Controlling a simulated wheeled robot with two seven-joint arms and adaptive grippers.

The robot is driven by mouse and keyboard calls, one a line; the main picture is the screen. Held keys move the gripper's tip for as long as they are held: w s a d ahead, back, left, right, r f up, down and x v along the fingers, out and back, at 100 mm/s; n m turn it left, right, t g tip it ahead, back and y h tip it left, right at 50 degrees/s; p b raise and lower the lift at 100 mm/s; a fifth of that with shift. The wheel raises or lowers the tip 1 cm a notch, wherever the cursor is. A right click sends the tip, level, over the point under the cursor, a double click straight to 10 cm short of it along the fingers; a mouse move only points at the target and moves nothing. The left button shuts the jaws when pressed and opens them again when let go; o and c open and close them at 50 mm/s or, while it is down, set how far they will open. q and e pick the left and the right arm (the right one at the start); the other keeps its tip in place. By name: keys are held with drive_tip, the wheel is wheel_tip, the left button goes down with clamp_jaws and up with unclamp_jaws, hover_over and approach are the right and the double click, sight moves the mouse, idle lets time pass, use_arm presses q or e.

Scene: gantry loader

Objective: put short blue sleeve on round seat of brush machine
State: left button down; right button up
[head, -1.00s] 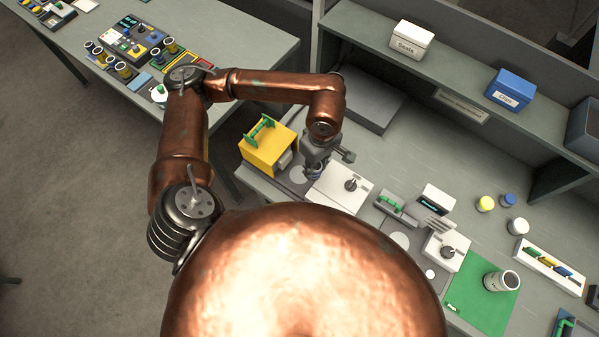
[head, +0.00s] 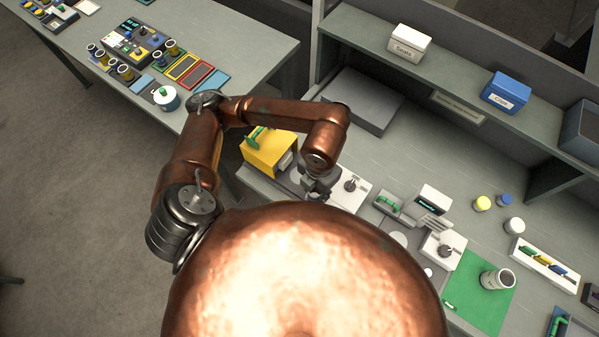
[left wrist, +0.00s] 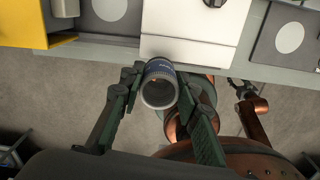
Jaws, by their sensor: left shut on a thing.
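My left gripper (left wrist: 160,88) is shut on the short blue sleeve (left wrist: 160,70), a dark blue tube with a pale rim, its open end facing the wrist camera. In the left wrist view it appears over the bench's front edge and the floor. In the head view my left gripper (head: 318,187) is by the white unit with a black knob (head: 354,186); the sleeve is not clear there. Pale round discs lie on grey plates left (left wrist: 110,8) and right (left wrist: 290,37) of that unit; I cannot tell which is the brush machine's seat. My right gripper (left wrist: 240,88) is small and dark; its jaws are unclear.
A yellow box with a green handle (head: 270,152) stands left of my gripper. Right of the white unit are a grey tool with a green handle (head: 392,204), a smaller white unit (head: 440,250) and a green mat (head: 480,290).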

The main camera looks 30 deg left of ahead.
use_arm(q)
drive_tip(key=w+a+f, duration=0.3)
drive_tip(key=w+a+f+p, duration=0.1)
drive_tip(key=w+a+f, duration=0.1)
drive_tip(key=a+f, duration=0.1)
drive_tip(key=w+a+f+p, duration=0.1)
drive_tip(key=w+a+f, duration=0.2)
drive_tip(key=a, duration=0.1)
drive_tip(key=shift+w+a+f, duration=0.1)
drive_tip(key=shift+w+f, duration=0.1)
drive_tip(key=shift+w, duration=0.1)
wheel_tip(320, 180, down, 3)
drive_tip(key=shift+w+a+f+p, duration=0.1)
drive_tip(key=shift+p, duration=0.4)
drive_tip(key=shift+f, duration=0.25)
drive_tip(key=c, duration=1.7)
unclamp_jaws()
drive_tip(key=shift+c, duration=0.2)
